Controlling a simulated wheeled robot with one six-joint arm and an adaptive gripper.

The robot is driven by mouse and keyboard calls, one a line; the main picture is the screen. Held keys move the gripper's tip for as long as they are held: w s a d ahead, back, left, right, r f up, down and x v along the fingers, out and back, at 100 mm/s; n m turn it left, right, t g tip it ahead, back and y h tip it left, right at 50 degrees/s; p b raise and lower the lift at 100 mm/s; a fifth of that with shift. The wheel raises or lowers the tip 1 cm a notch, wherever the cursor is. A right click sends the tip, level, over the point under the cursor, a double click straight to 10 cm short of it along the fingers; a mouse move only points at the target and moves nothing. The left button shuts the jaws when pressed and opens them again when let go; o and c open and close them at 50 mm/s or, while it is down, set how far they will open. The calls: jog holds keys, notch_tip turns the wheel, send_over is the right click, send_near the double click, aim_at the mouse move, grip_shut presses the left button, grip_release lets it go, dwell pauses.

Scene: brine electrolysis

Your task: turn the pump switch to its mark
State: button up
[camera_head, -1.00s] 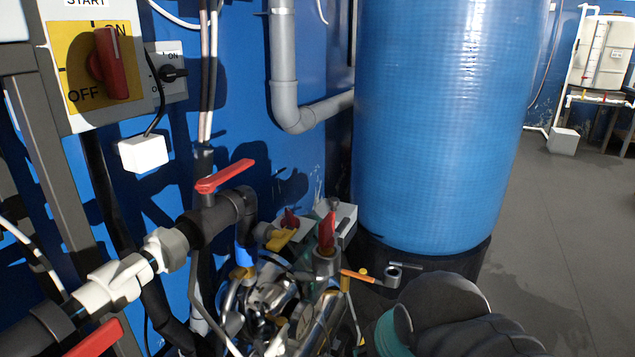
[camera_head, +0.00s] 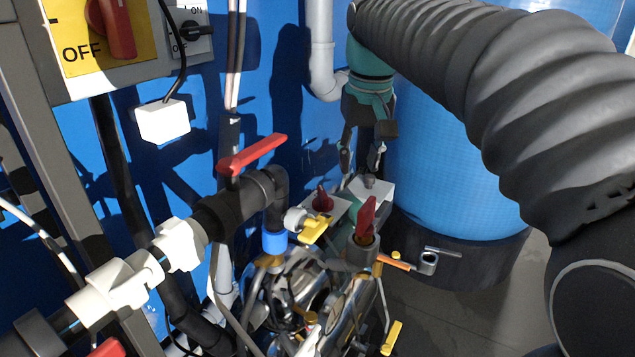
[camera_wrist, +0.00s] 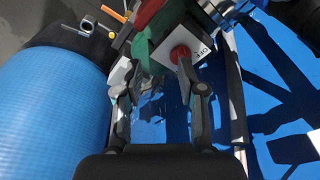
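A small red knob (camera_head: 323,198) sits on a white plate beside the pump. In the wrist view a red knob (camera_wrist: 180,53) stands on a white plate marked OFF, its mark not clear. A larger red switch (camera_head: 118,27) sits on a yellow ON/OFF plate at upper left. No label shows which one is the pump switch. My gripper (camera_head: 360,170) is open and empty, fingers pointing down above the white plates. In the wrist view my gripper (camera_wrist: 154,62) has its right finger overlapping the red knob; contact cannot be told.
A blue tank (camera_head: 450,185) stands close on the right. A red-handled valve (camera_head: 252,155) and white pipe fittings (camera_head: 110,285) lie left. A red lever (camera_head: 366,218), yellow handles (camera_head: 314,230) and shiny pump parts (camera_head: 350,305) crowd below. Bare floor (camera_head: 440,315) lies lower right.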

jog(key=g, duration=0.2)
send_near(323, 192)
jog(key=shift+n, duration=0.4)
notch_tip(323, 192, down, 10)
jog(key=b, duration=0.4)
jog(key=shift+a+f, duration=0.1)
jog(key=shift+f, duration=0.1)
